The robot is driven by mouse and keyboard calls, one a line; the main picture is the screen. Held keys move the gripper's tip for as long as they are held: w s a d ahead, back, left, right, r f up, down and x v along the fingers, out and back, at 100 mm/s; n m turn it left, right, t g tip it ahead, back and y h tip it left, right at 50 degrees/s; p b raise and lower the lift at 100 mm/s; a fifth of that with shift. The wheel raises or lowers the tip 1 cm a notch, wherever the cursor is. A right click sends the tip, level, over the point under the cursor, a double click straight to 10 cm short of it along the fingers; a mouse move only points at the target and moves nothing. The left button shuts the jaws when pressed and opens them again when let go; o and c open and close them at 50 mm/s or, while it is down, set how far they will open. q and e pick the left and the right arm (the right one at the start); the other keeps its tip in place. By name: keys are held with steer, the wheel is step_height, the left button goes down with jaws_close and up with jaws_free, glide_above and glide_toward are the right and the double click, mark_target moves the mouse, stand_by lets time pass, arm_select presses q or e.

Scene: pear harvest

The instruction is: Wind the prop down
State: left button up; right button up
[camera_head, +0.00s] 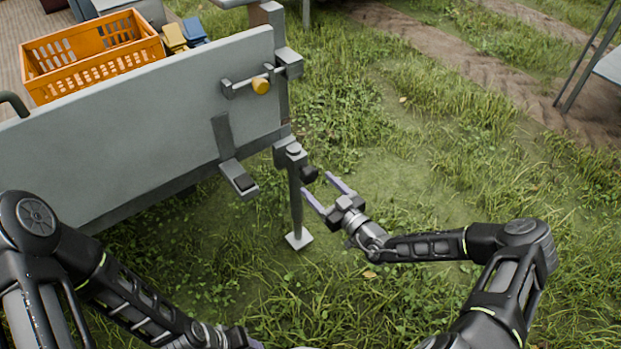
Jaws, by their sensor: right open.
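The prop (296,208) is an upright grey post at the trailer's near right corner. Its square pale foot plate (299,240) is at the grass; I cannot tell whether it touches the ground. A dark round knob (309,173) sticks out from the right side of the prop's upper part. My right gripper (316,182) is open and empty, its two pale fingers pointing up-left at the knob, one finger each side of its line. I cannot tell whether they touch it. My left gripper (253,343) is at the bottom edge, mostly cut off.
The trailer's grey side board (130,125) fills the left, with a yellow-ended latch (261,86) and a step-like bracket (239,178). An orange crate (95,72) stands on the trailer bed. Grass to the right is open; a table leg (586,62) stands at far right.

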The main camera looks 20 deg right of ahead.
mark_target(312, 180)
steer(key=shift+b+x, duration=0.4)
steer(key=shift+x, duration=1.95)
steer(key=shift+c, duration=0.3)
steer(key=c, duration=1.3)
